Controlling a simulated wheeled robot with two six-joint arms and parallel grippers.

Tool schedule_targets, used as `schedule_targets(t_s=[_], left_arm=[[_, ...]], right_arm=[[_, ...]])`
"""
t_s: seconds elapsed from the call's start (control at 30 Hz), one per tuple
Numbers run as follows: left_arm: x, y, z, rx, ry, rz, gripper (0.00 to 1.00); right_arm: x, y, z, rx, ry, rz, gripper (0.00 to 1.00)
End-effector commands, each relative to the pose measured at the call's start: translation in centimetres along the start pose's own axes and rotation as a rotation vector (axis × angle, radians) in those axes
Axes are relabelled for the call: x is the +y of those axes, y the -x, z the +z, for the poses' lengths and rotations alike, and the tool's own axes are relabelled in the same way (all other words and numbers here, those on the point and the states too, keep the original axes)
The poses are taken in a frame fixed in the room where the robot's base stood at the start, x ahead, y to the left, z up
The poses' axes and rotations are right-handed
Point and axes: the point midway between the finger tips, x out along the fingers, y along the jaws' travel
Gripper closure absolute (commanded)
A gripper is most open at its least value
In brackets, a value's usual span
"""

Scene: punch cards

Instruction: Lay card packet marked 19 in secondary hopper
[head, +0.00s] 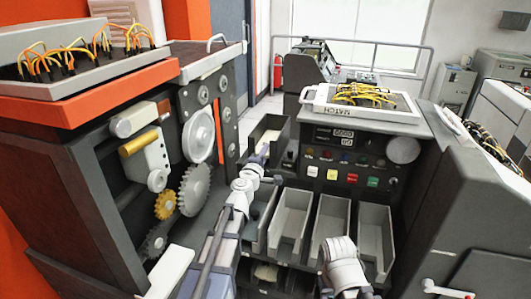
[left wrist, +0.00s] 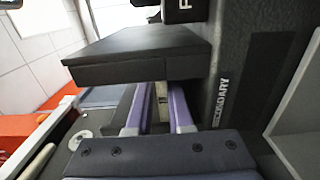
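My left arm reaches up the middle of the head view. Its gripper (head: 262,154) is at the front of a dark open hopper (head: 257,129) with pale material inside. In the left wrist view the two purple fingers (left wrist: 160,110) run forward side by side under a dark slab that hides their tips. A narrow pale piece with a small dark mark (left wrist: 161,103), possibly the card packet, shows between them. I cannot tell whether they grip it. The number 19 is not readable. A panel marked SECONDARY (left wrist: 221,88) stands just right of the fingers. My right gripper is out of view.
Several grey open bins (head: 328,226) stand in a row right of my left arm. A machine with gears (head: 194,190) stands close on the left. A control panel (head: 345,155) is behind the bins. The dark slab (left wrist: 140,55) sits close above the fingers.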

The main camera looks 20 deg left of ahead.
Motion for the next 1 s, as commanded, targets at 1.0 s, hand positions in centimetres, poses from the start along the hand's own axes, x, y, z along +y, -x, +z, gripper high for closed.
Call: schedule_targets(t_s=[1.0], left_arm=[[0.0, 6.2, 0.0, 0.001, 0.0, 0.0, 0.53]], right_arm=[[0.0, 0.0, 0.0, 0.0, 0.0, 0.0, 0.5]])
